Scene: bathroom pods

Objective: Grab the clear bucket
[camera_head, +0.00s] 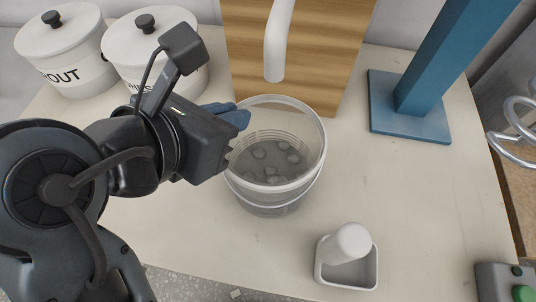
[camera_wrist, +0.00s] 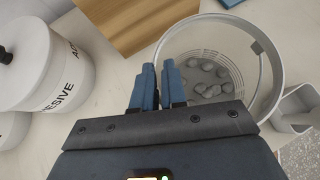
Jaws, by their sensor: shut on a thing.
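The clear bucket (camera_head: 270,195) stands upright on the counter in the middle of the head view, with several grey lumps inside. Its rim and inside also show in the wrist view (camera_wrist: 272,85). My gripper (camera_head: 238,118) reaches in from the left at the bucket's rim. In the wrist view its blue fingers (camera_wrist: 158,85) are close together at the bucket's left side, shut on the bucket's rim or wall. The exact contact is partly hidden by the fingers.
White lidded canisters (camera_head: 150,50) stand at the back left. A wooden board (camera_head: 335,60) and a white spout (camera_head: 278,40) are behind the bucket. A blue stand (camera_head: 410,110) is at back right. A white holder (camera_head: 347,262) is at front right. Counter right of the bucket is clear.

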